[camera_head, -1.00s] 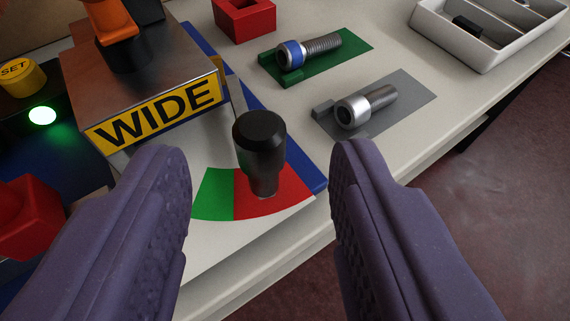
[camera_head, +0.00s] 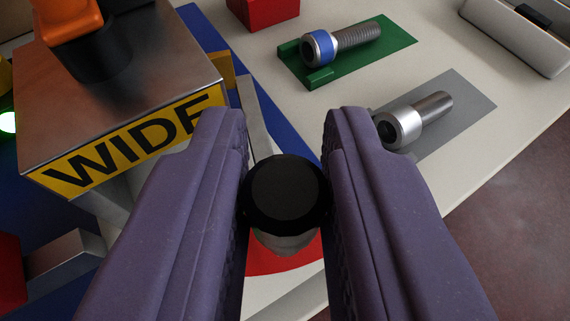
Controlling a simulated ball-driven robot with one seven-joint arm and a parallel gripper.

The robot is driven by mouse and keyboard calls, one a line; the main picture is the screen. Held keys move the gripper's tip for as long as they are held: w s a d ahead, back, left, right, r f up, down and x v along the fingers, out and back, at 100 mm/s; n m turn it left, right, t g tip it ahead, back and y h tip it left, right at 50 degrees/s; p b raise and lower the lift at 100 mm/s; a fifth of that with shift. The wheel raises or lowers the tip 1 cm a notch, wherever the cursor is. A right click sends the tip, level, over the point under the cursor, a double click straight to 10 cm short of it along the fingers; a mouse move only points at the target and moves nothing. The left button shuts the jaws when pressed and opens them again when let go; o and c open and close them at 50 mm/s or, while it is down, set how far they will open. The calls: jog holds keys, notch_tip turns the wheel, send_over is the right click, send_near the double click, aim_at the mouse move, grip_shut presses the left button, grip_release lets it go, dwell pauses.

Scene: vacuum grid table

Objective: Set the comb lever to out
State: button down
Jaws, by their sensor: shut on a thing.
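The comb lever's black knob (camera_head: 286,193) stands between the two purple fingers of my gripper (camera_head: 286,200), seen from above. The fingers are shut on the knob, touching it on both sides. Below the knob, part of the red sector (camera_head: 272,262) of the dial shows. The green sector is hidden behind the left finger. The lever's thin metal arm (camera_head: 254,115) runs up from behind the knob towards the metal block with the yellow WIDE label (camera_head: 130,150).
A bolt with a blue band (camera_head: 340,40) lies on a green plate (camera_head: 395,35). A plain steel bolt (camera_head: 415,120) lies on a grey plate (camera_head: 470,100) behind the right finger. A red block (camera_head: 262,12) is at the top.

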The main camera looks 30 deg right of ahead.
jog(key=shift+d+n+t+b, duration=0.3)
jog(key=shift+b, duration=0.1)
jog(key=shift+s+d+n+y+b, duration=0.1)
jog(key=shift+d+n+y+b, duration=0.3)
jog(key=shift+d+b, duration=0.5)
jog(key=shift+d+r, duration=0.15)
jog(key=shift+r, duration=0.1)
jog(key=c, duration=1)
grip_release()
jog(key=shift+d+f, duration=0.1)
jog(key=shift+f, duration=0.05)
